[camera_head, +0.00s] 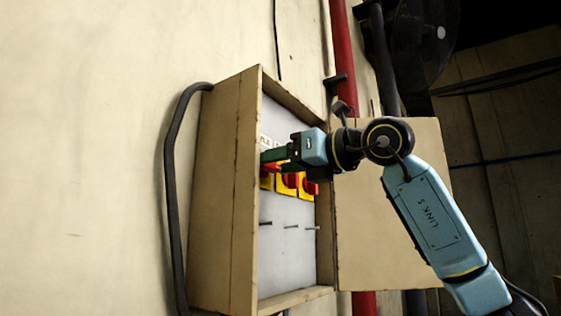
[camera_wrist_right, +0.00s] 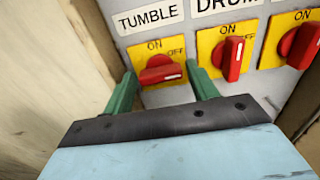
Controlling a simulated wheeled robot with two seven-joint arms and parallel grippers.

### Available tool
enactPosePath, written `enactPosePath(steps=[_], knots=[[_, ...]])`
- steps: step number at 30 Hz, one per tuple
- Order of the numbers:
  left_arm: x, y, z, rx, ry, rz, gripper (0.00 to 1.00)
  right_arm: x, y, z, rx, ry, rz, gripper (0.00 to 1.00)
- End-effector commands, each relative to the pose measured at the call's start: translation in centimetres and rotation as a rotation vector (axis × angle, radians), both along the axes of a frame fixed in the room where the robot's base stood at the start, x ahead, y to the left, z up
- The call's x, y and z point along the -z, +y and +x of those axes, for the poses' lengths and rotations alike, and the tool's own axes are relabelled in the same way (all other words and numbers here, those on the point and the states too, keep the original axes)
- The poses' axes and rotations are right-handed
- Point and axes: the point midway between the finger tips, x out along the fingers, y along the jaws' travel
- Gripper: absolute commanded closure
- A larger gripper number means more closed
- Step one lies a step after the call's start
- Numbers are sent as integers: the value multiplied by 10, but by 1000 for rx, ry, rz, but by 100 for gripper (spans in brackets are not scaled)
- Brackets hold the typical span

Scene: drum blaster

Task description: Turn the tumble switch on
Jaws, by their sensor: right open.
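The tumble switch (camera_wrist_right: 160,70) is a red knob on a yellow plate under the "TUMBLE" label (camera_wrist_right: 149,18). Its knob lies nearly level, with its white mark at the right end, on the "OFF" side; "ON" is printed above it. My right gripper (camera_wrist_right: 161,69) is open, with one green finger on each side of the knob; I cannot tell whether they touch it. In the head view, my right gripper (camera_head: 271,156) reaches into the box from the right and partly hides the switches. My left gripper is not in view.
The drum switch (camera_wrist_right: 232,58) stands close to the right finger, its knob near upright. Another red switch (camera_wrist_right: 300,45) is further right. The wall box (camera_head: 246,190) has raised sides; its door (camera_head: 385,245) hangs open at right. Pegs (camera_head: 291,226) stick out below the switches.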

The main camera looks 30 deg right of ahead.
Motion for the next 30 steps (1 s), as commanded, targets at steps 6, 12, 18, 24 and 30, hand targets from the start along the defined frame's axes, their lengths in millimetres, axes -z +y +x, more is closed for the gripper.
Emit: enactPosePath(steps=[6,12,18,24,30], knots=[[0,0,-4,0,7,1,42,0,0,0,0,1,1,65],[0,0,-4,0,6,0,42,0,0,0,0,-1,-4,74],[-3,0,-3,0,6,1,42,0,0,0,1,-17,-47,74],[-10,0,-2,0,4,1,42,-1,0,0,1,-63,-157,74],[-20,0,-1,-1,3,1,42,-2,1,-1,1,-131,-320,74]])
